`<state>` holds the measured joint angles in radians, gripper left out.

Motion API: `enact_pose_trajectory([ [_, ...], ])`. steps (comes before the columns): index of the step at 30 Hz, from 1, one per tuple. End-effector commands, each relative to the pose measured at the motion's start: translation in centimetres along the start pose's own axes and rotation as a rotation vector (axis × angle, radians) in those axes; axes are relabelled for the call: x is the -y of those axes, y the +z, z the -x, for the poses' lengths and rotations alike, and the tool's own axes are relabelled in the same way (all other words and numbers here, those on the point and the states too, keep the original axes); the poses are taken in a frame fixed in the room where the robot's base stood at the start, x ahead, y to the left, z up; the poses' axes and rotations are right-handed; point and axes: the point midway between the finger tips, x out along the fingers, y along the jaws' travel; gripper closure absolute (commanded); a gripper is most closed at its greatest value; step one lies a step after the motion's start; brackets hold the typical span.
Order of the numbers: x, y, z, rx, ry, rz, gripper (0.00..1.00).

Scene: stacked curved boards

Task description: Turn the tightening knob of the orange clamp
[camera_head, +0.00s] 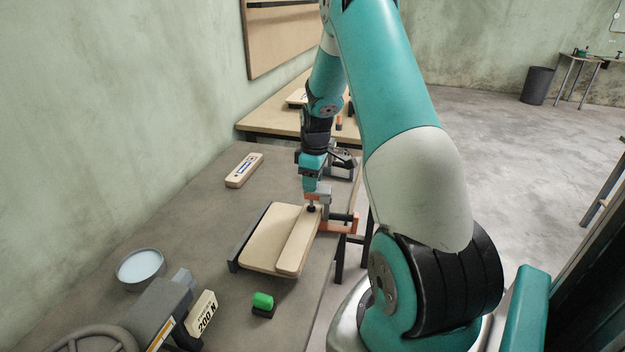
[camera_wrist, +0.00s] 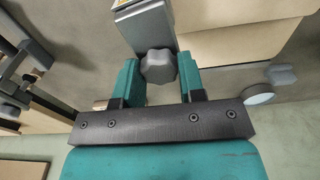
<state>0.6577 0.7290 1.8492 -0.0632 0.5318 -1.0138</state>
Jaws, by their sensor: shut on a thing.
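The orange clamp (camera_head: 343,220) sits at the right edge of the stacked boards (camera_head: 272,238), with its dark pad on the upper narrow board. In the wrist view a grey lobed tightening knob (camera_wrist: 158,66) lies between the two teal fingers of my gripper (camera_wrist: 158,80). The fingers are shut on the knob, one on each side. A grey bar (camera_wrist: 147,30) shows just beyond the knob. In the head view my gripper (camera_head: 311,190) is above the clamp, pointing down, and the knob is hidden.
A labelled wooden block (camera_head: 244,170) lies behind the boards. A round dish (camera_head: 140,266), a green object (camera_head: 263,301) and a "200 N" block (camera_head: 202,313) are nearer. A wall borders the left; another table (camera_head: 265,122) stands behind. The middle left tabletop is clear.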

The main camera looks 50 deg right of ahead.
Motion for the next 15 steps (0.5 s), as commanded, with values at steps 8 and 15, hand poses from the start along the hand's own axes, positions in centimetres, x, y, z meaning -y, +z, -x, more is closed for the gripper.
enact_pose_trajectory([
  [8,-0.01,-0.04,0.06,-0.001,0.001,0.000,0.43],
  [15,-0.01,-0.01,0.03,0.000,0.000,0.000,0.37],
])
